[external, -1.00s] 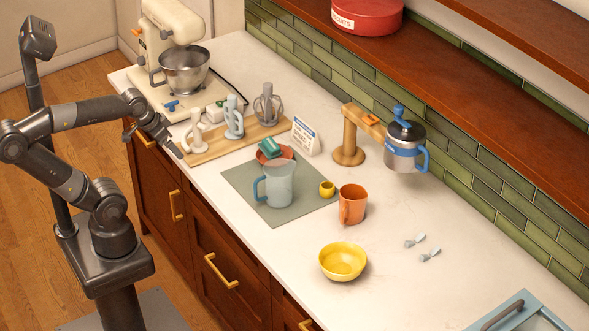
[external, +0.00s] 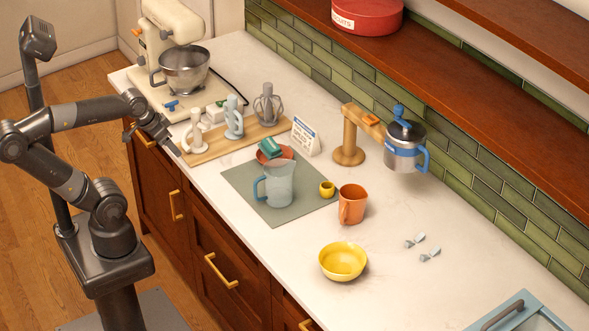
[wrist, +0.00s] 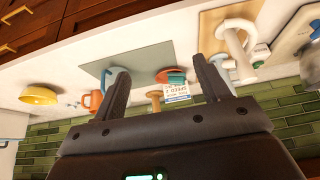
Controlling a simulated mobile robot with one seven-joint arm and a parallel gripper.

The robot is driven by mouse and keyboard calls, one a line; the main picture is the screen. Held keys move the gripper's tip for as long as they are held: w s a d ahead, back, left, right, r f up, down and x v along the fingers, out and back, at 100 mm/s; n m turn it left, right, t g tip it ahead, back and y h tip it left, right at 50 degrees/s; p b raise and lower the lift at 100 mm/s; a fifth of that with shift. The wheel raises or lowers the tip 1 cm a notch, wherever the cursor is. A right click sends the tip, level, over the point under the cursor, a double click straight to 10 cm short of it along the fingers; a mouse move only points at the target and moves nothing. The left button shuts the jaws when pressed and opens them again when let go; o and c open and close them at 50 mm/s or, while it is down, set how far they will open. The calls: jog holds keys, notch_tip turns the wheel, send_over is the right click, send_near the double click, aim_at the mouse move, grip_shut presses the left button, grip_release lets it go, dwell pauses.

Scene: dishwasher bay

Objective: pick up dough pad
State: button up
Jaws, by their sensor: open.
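No thing in view is clearly marked as the dough pad. A flat grey-green mat (external: 240,182) lies on the counter and also shows in the wrist view (wrist: 145,57). A wooden board (external: 208,155) left of the mat bears a white hook-like attachment (external: 197,132), a blue one (external: 233,118) and a grey whisk-like one (external: 268,103). My gripper (external: 153,146) is open and empty near the counter's front edge, left of the board; its fingers show apart in the wrist view (wrist: 160,68).
A cream stand mixer (external: 168,28) with a steel bowl is at the back left. A small sign (external: 305,136), wooden stand (external: 348,140), steel pot (external: 403,155), orange mug (external: 352,205), tiny yellow cup (external: 327,188) and yellow bowl (external: 343,262) stand on the counter.

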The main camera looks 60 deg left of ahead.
jog(key=shift+c, duration=1.4)
jog(key=shift+w+r, duration=0.1)
jog(key=w+r+m+g, duration=0.1)
jog(key=w+r+m, duration=0.35)
jog(key=w, duration=0.45)
jog(key=m+g, duration=0.4)
jog(key=m, duration=0.9)
send_over(271, 143)
notch_tip(271, 143, down, 9)
jog(key=shift+f+g, duration=0.3)
jog(key=shift+f, duration=0.05)
notch_tip(271, 143, down, 10)
jog(key=shift+d+f, duration=0.1)
jog(key=shift+f, duration=0.05)
